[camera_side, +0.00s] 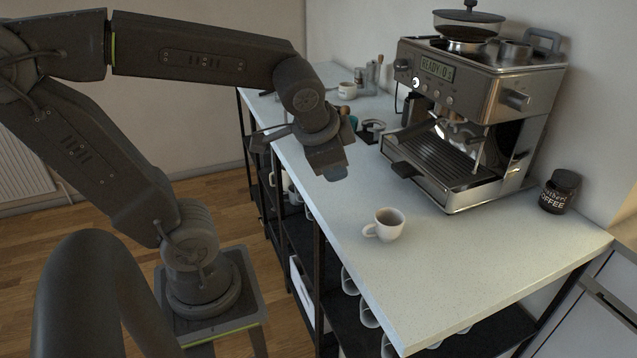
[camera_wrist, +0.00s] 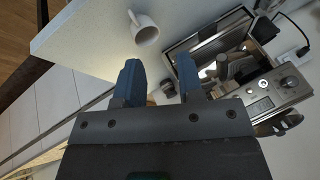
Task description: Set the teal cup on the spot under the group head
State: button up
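A white cup (camera_side: 388,224) stands upright on the counter in front of the espresso machine, its handle to the left; it also shows in the wrist view (camera_wrist: 145,29). I see no clearly teal cup; a small teal patch (camera_side: 353,121) shows behind my wrist, mostly hidden, and I cannot tell what it is. The espresso machine (camera_side: 485,85) has a slatted drip tray (camera_side: 437,160) below its group head, and the tray shows bare. My gripper (camera_side: 332,172) is above the counter, left of the drip tray. In the wrist view its fingers (camera_wrist: 158,62) are apart with nothing held.
A coffee jar (camera_side: 559,191) stands right of the machine. Another cup (camera_side: 347,90) and small items stand at the counter's far end. A dark handle (camera_side: 403,169) sticks out in front of the drip tray. The front counter (camera_side: 455,270) is clear.

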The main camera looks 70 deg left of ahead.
jog(key=shift+o, duration=0.4)
jog(key=s+d+n+h, duration=0.2)
jog(key=s+d, duration=0.2)
jog(key=d, duration=0.1)
jog(key=shift+s+d+r+n+t+h, duration=0.15)
jog(key=shift+s+d+n+t+h, duration=0.15)
jog(key=shift+s+h, duration=0.1)
jog(key=shift+o, duration=0.6)
jog(key=shift+s+d, duration=0.15)
jog(key=shift+d, duration=0.05)
jog(key=o, duration=0.3)
jog(key=shift+o, duration=0.2)
